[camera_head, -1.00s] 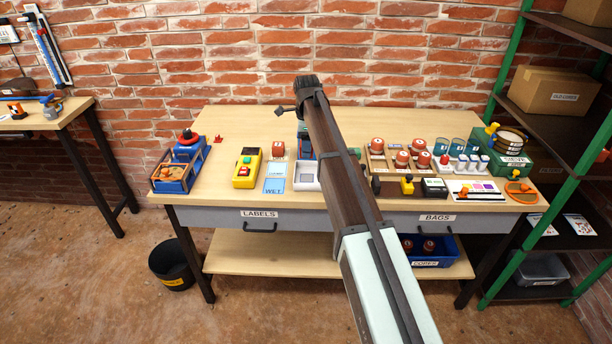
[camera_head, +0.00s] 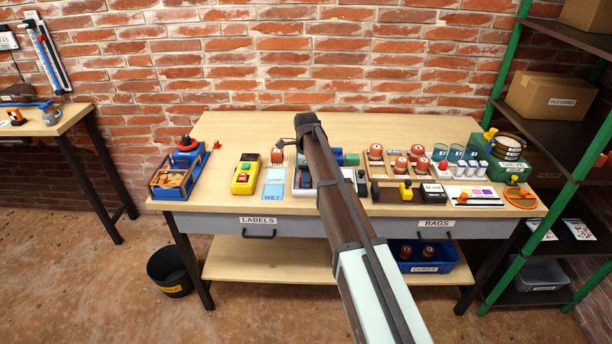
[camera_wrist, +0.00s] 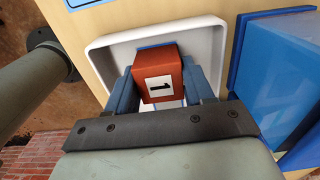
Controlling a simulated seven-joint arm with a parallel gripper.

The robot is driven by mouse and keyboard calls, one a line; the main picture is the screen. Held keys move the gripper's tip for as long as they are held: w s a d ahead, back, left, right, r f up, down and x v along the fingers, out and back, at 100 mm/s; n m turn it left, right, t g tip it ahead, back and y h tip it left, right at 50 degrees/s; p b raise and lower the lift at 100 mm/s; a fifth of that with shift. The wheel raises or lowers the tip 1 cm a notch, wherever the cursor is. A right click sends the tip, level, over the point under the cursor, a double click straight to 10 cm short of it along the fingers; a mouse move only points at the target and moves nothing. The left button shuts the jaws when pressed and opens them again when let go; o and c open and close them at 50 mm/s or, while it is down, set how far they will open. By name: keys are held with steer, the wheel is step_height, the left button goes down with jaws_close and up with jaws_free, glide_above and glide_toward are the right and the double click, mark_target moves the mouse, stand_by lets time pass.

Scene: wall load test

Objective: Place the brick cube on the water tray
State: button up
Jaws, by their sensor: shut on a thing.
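The brick cube (camera_wrist: 157,72) is red-brown with a white label marked 1. My gripper (camera_wrist: 160,82) is shut on it, with a blue finger on each side. In the wrist view, the cube is in front of a white-rimmed tray (camera_wrist: 106,46), overlapping its middle. I cannot tell whether the cube touches the tray floor. In the head view, the white tray (camera_head: 300,193) shows beside my dark arm, which hides part of it; the cube cannot be made out clearly there.
A light-blue WET card (camera_head: 273,190) lies left of the tray. Wooden racks with red-brown pieces (camera_head: 401,164) stand to the right. The back of the table is clear.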

steer(key=shift+f, duration=0.1)
steer(key=o, duration=1.1)
steer(key=shift+o, duration=0.2)
step_height(320, 180, up, 12)
steer(key=shift+o, duration=0.3)
